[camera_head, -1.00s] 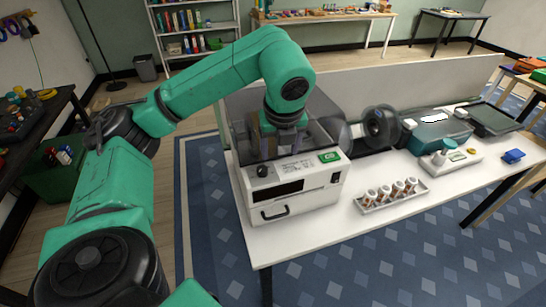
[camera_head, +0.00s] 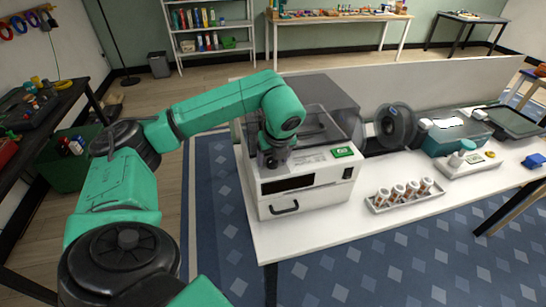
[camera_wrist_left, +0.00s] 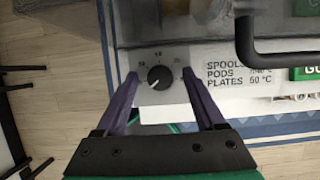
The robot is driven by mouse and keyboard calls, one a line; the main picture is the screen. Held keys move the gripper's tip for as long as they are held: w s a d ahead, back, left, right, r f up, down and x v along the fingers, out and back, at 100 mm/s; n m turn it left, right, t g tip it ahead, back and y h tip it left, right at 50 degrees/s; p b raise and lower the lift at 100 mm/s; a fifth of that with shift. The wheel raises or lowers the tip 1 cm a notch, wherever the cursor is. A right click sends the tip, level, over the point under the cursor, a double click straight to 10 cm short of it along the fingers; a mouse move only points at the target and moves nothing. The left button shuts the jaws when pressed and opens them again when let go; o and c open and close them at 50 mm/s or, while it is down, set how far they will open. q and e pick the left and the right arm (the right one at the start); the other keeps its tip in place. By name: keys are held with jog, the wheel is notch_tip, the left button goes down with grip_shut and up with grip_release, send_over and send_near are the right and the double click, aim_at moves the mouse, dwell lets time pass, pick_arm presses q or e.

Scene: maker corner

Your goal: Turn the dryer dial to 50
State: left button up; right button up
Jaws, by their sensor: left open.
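The dryer (camera_head: 310,180) is a white box with a smoky clear lid, standing at the left end of the white table. Its dial (camera_wrist_left: 160,77) is a round black knob with a white pointer line, on a grey scale plate in the left wrist view. The pointer aims toward the lower left. My left gripper (camera_wrist_left: 160,88) is open, with one finger on each side of the dial and gaps between fingers and knob. In the head view my left gripper (camera_head: 272,160) is over the dryer's front left top and hides the dial. My right gripper is not in view.
A green button (camera_head: 343,152) is on the dryer's front right top. A dark handle (camera_wrist_left: 245,50) crosses near the right finger. A black reel (camera_head: 396,126) stands behind the tray.

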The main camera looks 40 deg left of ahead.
pick_arm(q)
grip_shut()
jog(key=b, duration=0.1)
jog(key=m+b, duration=0.1)
jog(key=shift+f+m+t+b, duration=0.25)
jog(key=shift+m+t+b, duration=0.05)
jog(key=m+h+b, duration=0.1)
jog(key=m+b, duration=0.1)
jog(key=shift+a+t+b, duration=0.15)
jog(key=shift+t+b, duration=0.15)
jog(key=m+h+b, duration=0.1)
jog(key=m+b, duration=0.1)
jog(key=m, duration=0.1)
jog(key=shift+s, duration=0.1)
jog(key=shift+a+r+m+t+h+b, duration=0.15)
jog(key=shift+m+h+b, duration=0.25)
jog(key=shift+m, duration=0.4)
jog(key=shift+d+r+m+t+h+b, duration=0.15)
jog(key=shift+m+h+b, duration=0.2)
jog(key=shift+m, duration=0.45)
jog(key=shift+a, duration=0.1)
